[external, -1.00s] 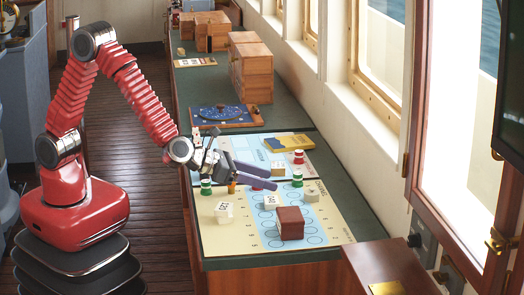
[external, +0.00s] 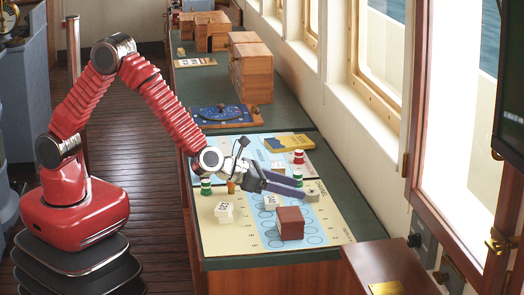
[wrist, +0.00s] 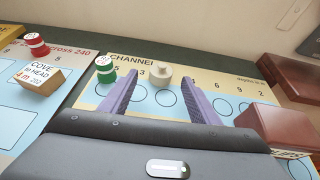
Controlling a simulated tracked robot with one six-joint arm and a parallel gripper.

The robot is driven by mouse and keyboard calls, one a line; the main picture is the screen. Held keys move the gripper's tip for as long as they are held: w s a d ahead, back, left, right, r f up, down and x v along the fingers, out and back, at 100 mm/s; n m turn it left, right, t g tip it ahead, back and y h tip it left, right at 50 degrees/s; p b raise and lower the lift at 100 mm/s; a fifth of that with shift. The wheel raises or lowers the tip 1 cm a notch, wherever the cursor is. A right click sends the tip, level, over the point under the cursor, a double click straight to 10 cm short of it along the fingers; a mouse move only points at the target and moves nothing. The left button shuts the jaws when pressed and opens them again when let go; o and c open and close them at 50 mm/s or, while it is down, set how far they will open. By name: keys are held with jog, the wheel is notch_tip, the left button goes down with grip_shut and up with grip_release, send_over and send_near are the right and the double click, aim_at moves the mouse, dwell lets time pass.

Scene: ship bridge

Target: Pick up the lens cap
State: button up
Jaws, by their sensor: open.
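My gripper (external: 303,187) is open over the far right part of the chart board, its two purple-grey fingers reaching right. In the wrist view the fingers (wrist: 160,80) stand apart, with nothing held. A small cream round piece with a knob (wrist: 162,75) sits on the board beyond and between the fingertips. It seems to be the pale piece just past the fingertips in the external view (external: 313,196). I cannot tell for sure that it is the lens cap. A green-and-white piece (wrist: 105,70) stands just left of the left finger.
A red-brown box (wrist: 285,128) stands right of the gripper, also in the external view (external: 290,224). A red-and-white piece (wrist: 37,45) and a lettered block (wrist: 40,78) lie left. Windows (external: 440,120) line the right side.

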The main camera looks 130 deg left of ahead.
aim_at(308, 192)
jog(key=shift+x, duration=2.6)
jog(key=shift+w+d, duration=0.1)
jog(key=shift+d, duration=0.05)
jog(key=shift+c, duration=0.4)
jog(key=c, duration=1)
notch_tip(308, 192, up, 10)
jog(key=shift+f, duration=0.1)
